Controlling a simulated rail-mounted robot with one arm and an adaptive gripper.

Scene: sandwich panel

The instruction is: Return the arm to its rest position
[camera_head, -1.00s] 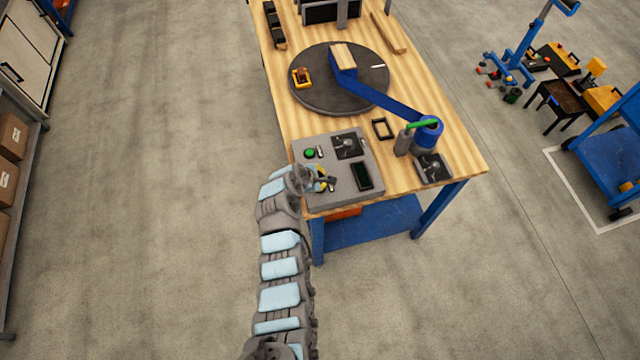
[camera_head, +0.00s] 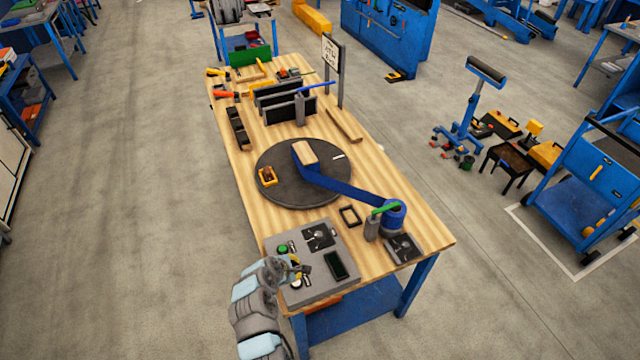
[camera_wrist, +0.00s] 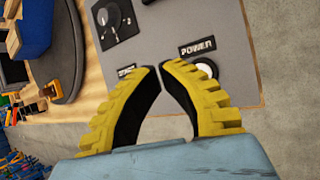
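My gripper (camera_head: 303,270) is over the front left part of the grey control panel (camera_head: 316,290) at the near end of the wooden table. In the wrist view, the yellow and black fingers of my gripper (camera_wrist: 163,66) converge with their tips almost together, and nothing shows between them. The panel (camera_wrist: 160,40) lies beyond the tips. A white round button (camera_wrist: 208,67) under a POWER label is just right of the tips. Another label is partly hidden by the left finger. Whether the tips touch the panel cannot be told.
A dark turntable (camera_head: 290,192) with a wooden block (camera_head: 305,153) and a blue arm (camera_head: 345,189) lies behind the panel. A sign on a post (camera_head: 340,85) and upright dark panels (camera_head: 287,104) stand farther back. Open floor (camera_head: 130,220) lies left of the table.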

